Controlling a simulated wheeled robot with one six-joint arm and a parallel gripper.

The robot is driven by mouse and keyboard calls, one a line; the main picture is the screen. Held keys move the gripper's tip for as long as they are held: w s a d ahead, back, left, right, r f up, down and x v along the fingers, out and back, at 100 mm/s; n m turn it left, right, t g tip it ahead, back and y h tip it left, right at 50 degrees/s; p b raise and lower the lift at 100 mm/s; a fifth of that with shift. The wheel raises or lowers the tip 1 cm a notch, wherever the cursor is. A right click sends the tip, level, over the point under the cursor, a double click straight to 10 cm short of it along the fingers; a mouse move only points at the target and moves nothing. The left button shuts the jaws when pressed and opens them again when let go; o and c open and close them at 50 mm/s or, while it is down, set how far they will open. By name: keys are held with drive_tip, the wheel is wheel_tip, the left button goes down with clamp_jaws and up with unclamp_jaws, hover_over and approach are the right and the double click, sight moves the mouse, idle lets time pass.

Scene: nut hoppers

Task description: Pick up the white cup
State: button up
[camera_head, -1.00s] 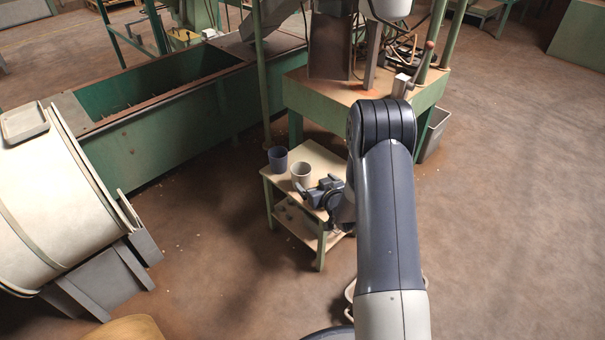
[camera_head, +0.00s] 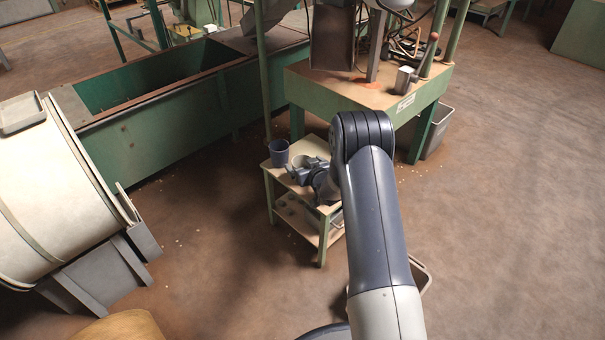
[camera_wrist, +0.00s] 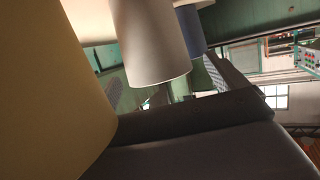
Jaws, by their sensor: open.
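The white cup (camera_head: 301,160) stands on the small side table (camera_head: 276,176) in the head view, with its rim and upper part showing behind my gripper (camera_head: 306,168). My gripper is at the near side of the cup, open; its fingers hide the cup's lower part, and I cannot tell whether they touch it. In the wrist view the white cup (camera_wrist: 152,45) is close ahead, tilted in the picture, its rim toward the bottom. Dark gripper parts fill the lower edge there.
A dark blue cup (camera_head: 279,152) stands just left of the white cup; it also shows in the wrist view (camera_wrist: 190,30). A large tan rounded surface (camera_wrist: 45,90) fills the wrist view's left side, unidentified. A green machine table (camera_head: 345,100) stands behind.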

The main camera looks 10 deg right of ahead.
drive_tip(key=c, duration=1.3)
